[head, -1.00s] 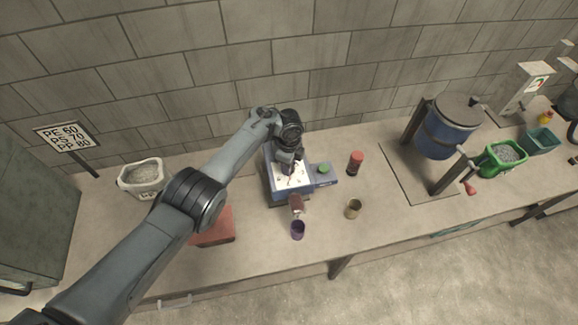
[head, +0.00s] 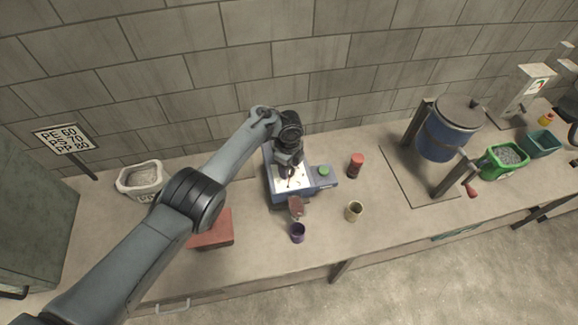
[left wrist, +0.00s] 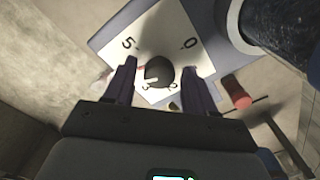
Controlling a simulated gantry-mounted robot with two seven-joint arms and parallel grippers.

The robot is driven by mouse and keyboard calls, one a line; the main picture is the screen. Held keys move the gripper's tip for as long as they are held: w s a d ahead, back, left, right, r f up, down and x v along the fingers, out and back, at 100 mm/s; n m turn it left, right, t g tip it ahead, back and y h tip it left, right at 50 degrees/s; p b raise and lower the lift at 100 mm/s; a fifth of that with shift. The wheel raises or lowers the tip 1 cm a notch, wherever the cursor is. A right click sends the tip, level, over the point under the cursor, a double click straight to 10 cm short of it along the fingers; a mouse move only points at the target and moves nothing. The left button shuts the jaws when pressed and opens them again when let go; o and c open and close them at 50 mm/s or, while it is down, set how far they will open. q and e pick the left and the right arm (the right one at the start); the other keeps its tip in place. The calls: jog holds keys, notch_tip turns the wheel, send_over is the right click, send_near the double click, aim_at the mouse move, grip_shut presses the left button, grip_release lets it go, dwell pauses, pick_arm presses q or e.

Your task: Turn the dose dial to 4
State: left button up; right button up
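The dose dial is a dark round knob (left wrist: 159,72) on a white plate (left wrist: 145,32) in the left wrist view. Numerals 5 and 0 read clearly on the plate; marks near the knob's lower edge are partly covered, and I cannot make out a 4 or the knob's pointer. In the head view the plate (head: 292,184) is on the front of a blue machine (head: 273,187). My left gripper (left wrist: 160,88) is open, its two dark fingers on either side of the knob with visible gaps. My right gripper is not in view.
A green button (head: 324,170) is at the machine's right. A purple cup (head: 298,232), a tan cup (head: 354,211) and a red-capped jar (head: 356,165) stand nearby. A red box (head: 213,232) and a pale bin (head: 141,179) are to the left. A blue tank (head: 446,133) stands right.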

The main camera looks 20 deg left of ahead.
pick_arm(q)
jog(key=shift+o, duration=0.4)
jog(key=shift+r, duration=0.2)
notch_tip(320, 180, up, 10)
jog(key=p, duration=0.1)
jog(key=shift+r+p, duration=0.2)
jog(key=shift+p, duration=0.1)
